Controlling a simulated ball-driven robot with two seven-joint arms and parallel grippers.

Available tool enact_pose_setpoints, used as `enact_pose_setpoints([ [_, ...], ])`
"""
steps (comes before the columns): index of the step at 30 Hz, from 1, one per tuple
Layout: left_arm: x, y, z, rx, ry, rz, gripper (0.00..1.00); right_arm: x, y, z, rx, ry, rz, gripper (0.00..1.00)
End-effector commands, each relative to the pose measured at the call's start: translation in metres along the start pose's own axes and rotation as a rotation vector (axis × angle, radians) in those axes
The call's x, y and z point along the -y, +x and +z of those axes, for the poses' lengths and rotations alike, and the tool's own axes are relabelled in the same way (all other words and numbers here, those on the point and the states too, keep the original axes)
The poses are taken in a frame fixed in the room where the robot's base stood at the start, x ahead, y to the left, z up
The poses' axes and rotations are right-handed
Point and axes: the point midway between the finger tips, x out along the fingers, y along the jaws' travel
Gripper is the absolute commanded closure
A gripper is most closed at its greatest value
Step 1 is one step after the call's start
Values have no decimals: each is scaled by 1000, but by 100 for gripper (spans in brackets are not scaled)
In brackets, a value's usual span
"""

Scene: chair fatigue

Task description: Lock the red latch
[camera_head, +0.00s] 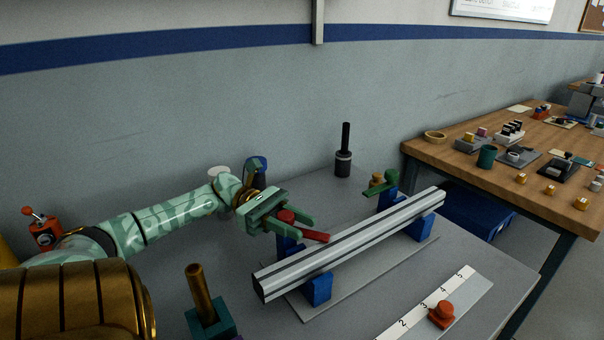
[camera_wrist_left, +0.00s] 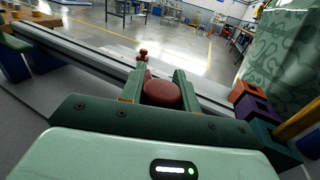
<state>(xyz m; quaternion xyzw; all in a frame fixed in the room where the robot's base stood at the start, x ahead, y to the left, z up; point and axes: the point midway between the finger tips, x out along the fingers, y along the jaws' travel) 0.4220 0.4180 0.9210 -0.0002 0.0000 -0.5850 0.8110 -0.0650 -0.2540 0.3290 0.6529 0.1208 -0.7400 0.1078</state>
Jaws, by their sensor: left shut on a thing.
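The red latch (camera_head: 314,236) sits at the near end of the silver rail (camera_head: 340,243), beside a blue support (camera_head: 318,290). Its lever points right toward the rail, and its round knob (camera_wrist_left: 162,93) shows in the left wrist view between my fingers. My left gripper (camera_head: 302,229) is shut on that knob, with its green fingers on either side. In the left wrist view my left gripper (camera_wrist_left: 159,80) hides the latch's base. Whether the lever touches the rail is hard to tell. My right gripper is not in view.
A green latch (camera_head: 381,184) stands by the rail's far end. A black-handled tool (camera_head: 344,150) is behind it. A numbered strip (camera_head: 446,290) with a red-orange knob piece (camera_head: 441,314) lies at front right. A wooden workbench (camera_head: 460,163) with many small items stands at right.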

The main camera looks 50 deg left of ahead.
Motion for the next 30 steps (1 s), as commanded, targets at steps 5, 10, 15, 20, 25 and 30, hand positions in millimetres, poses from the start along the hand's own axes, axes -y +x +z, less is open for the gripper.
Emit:
enact_pose_setpoints([
  [5, -1, -1, 2, 0, 2, 2, 100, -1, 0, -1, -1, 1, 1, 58],
  [10, -1, -1, 2, 0, 2, 3, 60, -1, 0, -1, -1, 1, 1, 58],
  [15, -1, -1, 1, -1, 1, 2, 47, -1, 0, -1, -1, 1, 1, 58],
  [20, 0, 0, 1, 0, 1, 2, 47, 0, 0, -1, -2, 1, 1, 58],
  [25, 0, -1, 20, 1, 6, 2, 47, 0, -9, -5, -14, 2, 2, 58],
  [30, 17, 6, 62, 4, 10, 1, 47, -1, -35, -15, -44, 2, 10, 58],
])
